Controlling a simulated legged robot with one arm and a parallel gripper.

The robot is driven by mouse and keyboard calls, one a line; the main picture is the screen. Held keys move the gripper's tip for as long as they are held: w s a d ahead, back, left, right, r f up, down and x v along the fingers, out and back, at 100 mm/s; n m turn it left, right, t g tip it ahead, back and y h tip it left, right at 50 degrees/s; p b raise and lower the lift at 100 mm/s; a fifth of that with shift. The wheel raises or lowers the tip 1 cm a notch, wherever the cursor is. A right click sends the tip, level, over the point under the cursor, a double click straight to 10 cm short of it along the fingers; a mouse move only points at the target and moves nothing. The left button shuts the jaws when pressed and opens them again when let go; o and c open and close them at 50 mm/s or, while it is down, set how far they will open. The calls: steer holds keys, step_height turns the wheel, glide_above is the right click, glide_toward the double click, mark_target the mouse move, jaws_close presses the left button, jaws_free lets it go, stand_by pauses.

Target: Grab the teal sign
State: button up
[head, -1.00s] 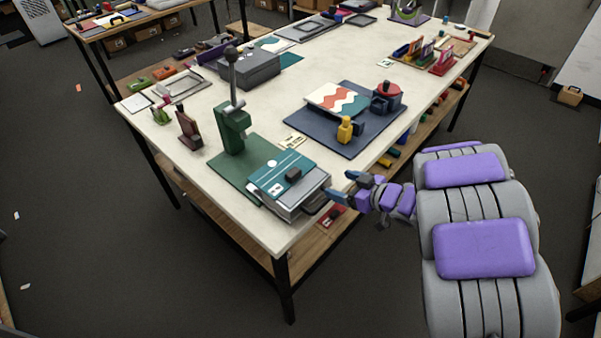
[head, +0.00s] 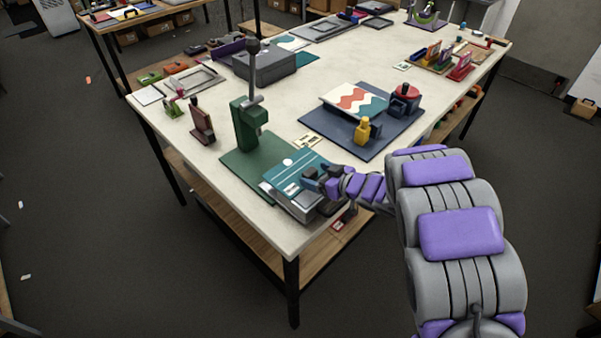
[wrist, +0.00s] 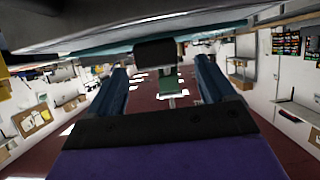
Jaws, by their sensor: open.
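The teal sign (head: 287,171) is a flat teal panel with white marks, lying on a grey box-like base (head: 292,207) at the near corner of the table. My gripper (head: 312,180) is over the sign's right side and partly hides it. In the wrist view my gripper (wrist: 162,82) is open, with two blue fingers apart. A dark block (wrist: 155,53) shows between the finger ends, against a teal edge (wrist: 100,50) that looks like the sign's. I cannot tell whether the fingers touch the block.
A green press (head: 250,120) with a tall lever stands just behind the sign. The table's front edge is close below my arm.

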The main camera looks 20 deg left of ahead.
mark_target(315, 173)
steer(key=b+x, duration=0.1)
steer(key=x, duration=0.2)
steer(key=shift+s, duration=0.15)
steer(key=shift+w+a+f, duration=0.25)
steer(key=shift+w+d, duration=0.1)
steer(key=shift+w, duration=0.1)
steer(key=shift+d+r, duration=0.1)
steer(key=shift+d, duration=0.3)
steer(key=shift+a+f, duration=0.25)
steer(key=shift+a, duration=0.75)
steer(key=c, duration=0.6)
steer(key=shift+d+r, duration=0.15)
steer(key=shift+d, duration=0.5)
steer(key=c, duration=0.5)
